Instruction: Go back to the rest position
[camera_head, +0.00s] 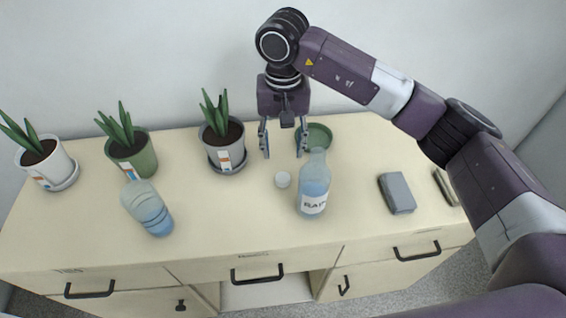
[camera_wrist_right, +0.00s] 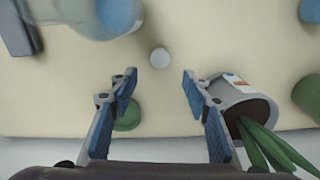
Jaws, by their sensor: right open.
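My right gripper (camera_head: 284,140) hangs above the back of the cream desk (camera_head: 245,215), fingers pointing down. It is open with nothing between the fingers. In the right wrist view the gripper (camera_wrist_right: 160,85) is spread wide, with the desk top visible past the fingertips. A small white round cap (camera_head: 282,180) lies on the desk in front of it, and it also shows in the wrist view (camera_wrist_right: 160,58). A clear bottle with blue liquid (camera_head: 314,188) stands upright just right of the cap. My left gripper is not in view.
Three potted plants, white (camera_head: 48,165), green (camera_head: 132,155) and grey (camera_head: 224,150), line the back left. A green dish (camera_head: 319,136) sits behind the clear bottle. A grey box (camera_head: 397,193) lies right. A wall rises behind.

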